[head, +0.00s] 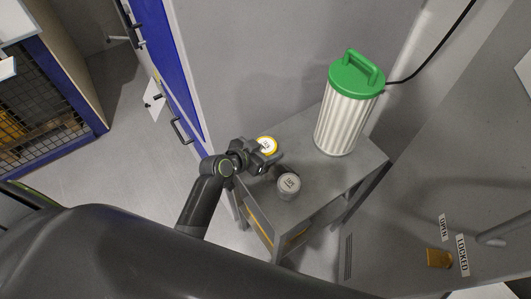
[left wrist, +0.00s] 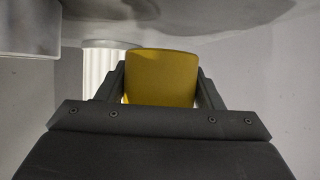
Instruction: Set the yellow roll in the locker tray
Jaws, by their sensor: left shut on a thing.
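The yellow roll (head: 267,145), with a white label on its top, is between the fingers of my left gripper (head: 264,151), over the back left part of a small grey table. The left wrist view shows the yellow roll (left wrist: 162,80) between the two dark fingers of the left gripper (left wrist: 162,92), which is shut on it. I cannot tell from these views whether the roll touches the table. I cannot pick out the locker tray with certainty. My right gripper is not in view.
A grey roll (head: 289,186) stands on the grey table (head: 325,178) near its front edge. A white ribbed canister (head: 345,125) with a green handled lid (head: 357,73) stands at the back. A blue-edged door (head: 172,65) is at left; a grey panel with a "LOCKED" label (head: 463,255) is at right.

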